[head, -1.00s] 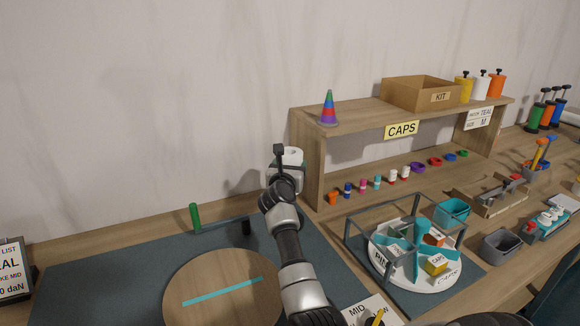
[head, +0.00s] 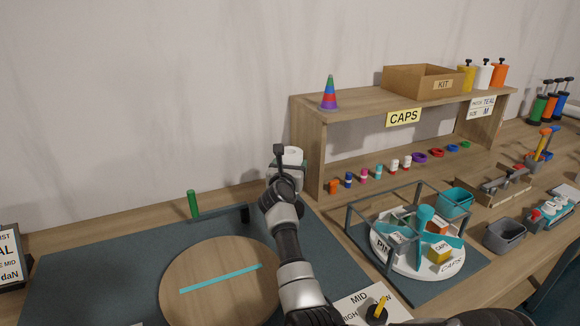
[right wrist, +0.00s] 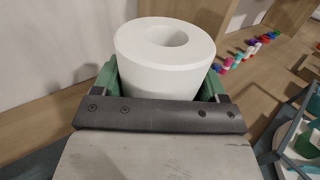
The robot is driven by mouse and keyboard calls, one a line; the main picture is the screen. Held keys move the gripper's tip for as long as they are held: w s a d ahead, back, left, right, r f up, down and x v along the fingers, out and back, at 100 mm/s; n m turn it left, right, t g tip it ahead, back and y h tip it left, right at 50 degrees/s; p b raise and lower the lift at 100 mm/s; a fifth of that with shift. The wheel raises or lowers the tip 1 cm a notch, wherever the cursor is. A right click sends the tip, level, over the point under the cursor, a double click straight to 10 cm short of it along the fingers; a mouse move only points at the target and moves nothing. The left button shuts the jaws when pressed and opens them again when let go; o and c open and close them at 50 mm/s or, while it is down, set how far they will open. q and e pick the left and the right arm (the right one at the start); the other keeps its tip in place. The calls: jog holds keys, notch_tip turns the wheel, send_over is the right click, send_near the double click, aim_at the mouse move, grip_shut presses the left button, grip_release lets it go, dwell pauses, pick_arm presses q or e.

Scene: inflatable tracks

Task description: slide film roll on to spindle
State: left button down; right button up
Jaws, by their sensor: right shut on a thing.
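My right gripper (head: 287,168) is shut on a white film roll (head: 292,155), a thick upright cylinder with a hole down its centre. In the right wrist view the film roll (right wrist: 165,55) stands between the green finger pads, hole facing up. A green upright post (head: 193,204), which looks like the spindle, stands at the back left of the bench on a dark bar. The roll is to the right of this post and apart from it. My left gripper is out of view.
A round wooden disc (head: 220,295) with a teal strip lies on the dark mat in front of the post. The CAPS shelf (head: 315,165) stands close to the right of my gripper. A caged carousel (head: 420,240) sits further right.

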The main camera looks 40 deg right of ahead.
jog(key=shift+f, duration=0.2)
dwell(0.5)
notch_tip(320, 180, down, 4)
jog(key=b, duration=0.4)
jog(key=shift+s+f, duration=0.1)
dwell(0.8)
